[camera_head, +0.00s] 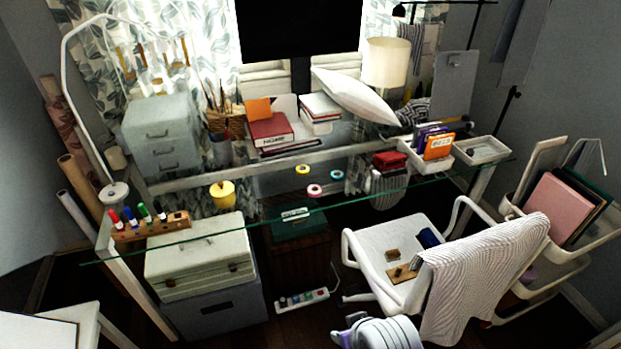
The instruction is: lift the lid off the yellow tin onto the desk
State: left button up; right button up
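The small round yellow tin (222,194) stands upright on the glass desk (350,196), left of the middle. Its lid is on top, with a small dark knob at the centre. The glass around the tin is mostly bare.
A wooden rack of coloured markers (150,226) stands left of the tin. Several tape rolls, including a pink one (314,189), lie to its right. A grey drawer unit (161,135) stands behind. A white chair (390,258) is in front of the desk.

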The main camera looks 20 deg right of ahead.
aim_at(224, 189)
jog(key=i+j+z, duration=0.2)
jog(key=i, duration=0.3)
jog(key=i+j+z, duration=0.15)
jog(key=i, duration=0.35)
jog(key=i+j+z, duration=0.2)
jog(key=i, duration=0.25)
